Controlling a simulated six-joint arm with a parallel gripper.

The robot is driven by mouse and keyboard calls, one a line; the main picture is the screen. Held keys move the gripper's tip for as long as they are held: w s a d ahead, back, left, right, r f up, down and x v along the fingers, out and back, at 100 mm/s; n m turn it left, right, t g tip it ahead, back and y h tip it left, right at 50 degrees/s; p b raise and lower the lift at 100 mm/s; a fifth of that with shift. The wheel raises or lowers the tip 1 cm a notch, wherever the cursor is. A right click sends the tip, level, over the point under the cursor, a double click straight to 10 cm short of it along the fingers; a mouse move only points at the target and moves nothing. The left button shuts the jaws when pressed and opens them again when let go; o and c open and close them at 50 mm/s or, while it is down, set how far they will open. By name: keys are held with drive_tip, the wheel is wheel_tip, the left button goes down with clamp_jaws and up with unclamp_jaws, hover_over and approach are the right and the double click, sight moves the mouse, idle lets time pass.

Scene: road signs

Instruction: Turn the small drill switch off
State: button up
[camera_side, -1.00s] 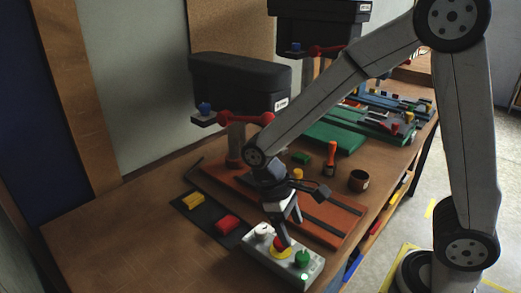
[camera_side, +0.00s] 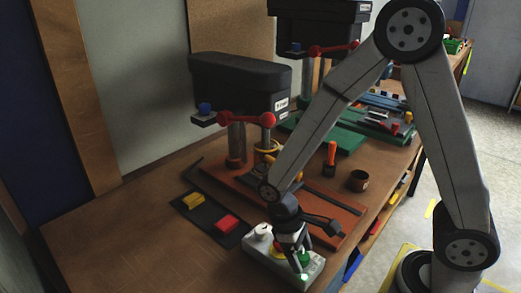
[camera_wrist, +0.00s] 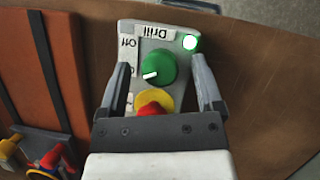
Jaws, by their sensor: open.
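A grey control box (camera_side: 262,251) lies near the front of the bench, labelled "Drill" in the wrist view. Its green rotary knob (camera_wrist: 158,67) has a white pointer aimed left and slightly down, below the "Off" mark (camera_wrist: 129,43). A lamp (camera_wrist: 190,42) beside the knob glows green-white. A red button on a yellow base (camera_wrist: 153,102) sits behind the knob, partly hidden by my gripper. My gripper (camera_wrist: 160,65) is open, one finger on each side of the knob; I cannot tell whether they touch it. In the side view my gripper (camera_side: 300,258) partly covers the box.
The small drill press (camera_side: 240,85) stands behind on a red-brown base (camera_side: 325,205). A dark mat (camera_side: 208,217) with yellow and red blocks lies left of the box. An orange-handled tool (camera_side: 331,155) and brown cup (camera_side: 358,180) stand behind. The front-left bench is clear.

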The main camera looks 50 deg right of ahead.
clamp_jaws()
drive_tip(key=shift+m, duration=0.4)
drive_tip(key=m+y, duration=0.2)
drive_tip(key=m, duration=0.3)
drive_tip(key=shift+d, duration=0.15)
drive_tip(key=m+y, duration=0.1)
drive_tip(key=m, duration=0.2)
drive_tip(key=m+t+y, duration=0.1)
drive_tip(key=m, duration=0.2)
drive_tip(key=shift+d, duration=0.1)
idle(0.4)
unclamp_jaws()
